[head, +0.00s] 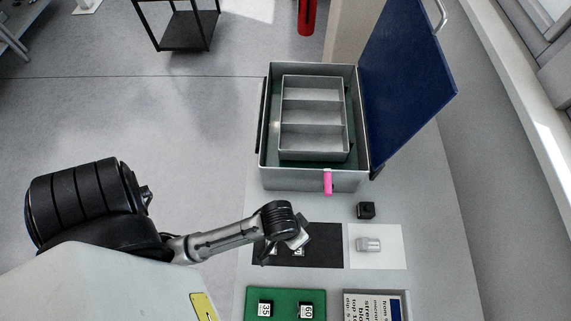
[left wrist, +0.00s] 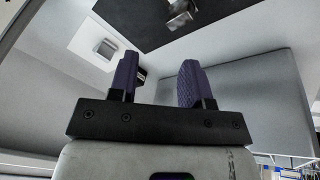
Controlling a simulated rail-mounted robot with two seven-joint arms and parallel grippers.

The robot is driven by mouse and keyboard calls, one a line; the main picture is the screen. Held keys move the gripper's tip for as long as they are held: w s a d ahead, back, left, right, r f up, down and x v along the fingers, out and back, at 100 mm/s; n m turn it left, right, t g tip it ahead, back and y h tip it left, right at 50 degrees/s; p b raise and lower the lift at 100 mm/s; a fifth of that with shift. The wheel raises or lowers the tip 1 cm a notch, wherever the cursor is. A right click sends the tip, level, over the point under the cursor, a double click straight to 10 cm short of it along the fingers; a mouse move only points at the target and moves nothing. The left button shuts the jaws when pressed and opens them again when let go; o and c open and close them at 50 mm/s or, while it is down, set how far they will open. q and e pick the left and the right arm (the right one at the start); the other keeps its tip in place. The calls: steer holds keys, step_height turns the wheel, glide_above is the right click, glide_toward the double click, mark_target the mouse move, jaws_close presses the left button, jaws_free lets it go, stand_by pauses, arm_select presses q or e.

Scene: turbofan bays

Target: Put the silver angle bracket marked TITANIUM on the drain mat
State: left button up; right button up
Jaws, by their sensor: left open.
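A silver part (head: 369,244) lies on the white mat (head: 394,260); the left wrist view shows it too (left wrist: 106,48). Small silver pieces (head: 299,252) lie on the black mat (head: 325,250), partly hidden by my left arm; one shows in the left wrist view (left wrist: 181,12). No TITANIUM marking is readable, so I cannot tell which is the angle bracket, nor which mat is the drain mat. My left gripper (head: 303,241) is above the black mat. In the left wrist view its purple fingers (left wrist: 160,85) are apart with nothing held. My right gripper is not in view.
An open grey case (head: 310,180) with a blue lid (head: 405,75) holds a three-compartment tray (head: 312,154); a pink tag (head: 327,182) hangs in front. A black block (head: 366,210) stands near it. A green board (head: 285,294) and a printed sign (head: 375,306) are at the near edge.

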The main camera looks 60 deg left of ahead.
arm_select(q)
steer(key=s+a+r+m+t+y, duration=0.1)
steer(key=s+a+r+m, duration=0.2)
steer(key=s+a, duration=0.3)
steer(key=shift+s+a+r+y, duration=0.15)
steer(key=shift+a+y, duration=0.15)
stand_by(1.0)
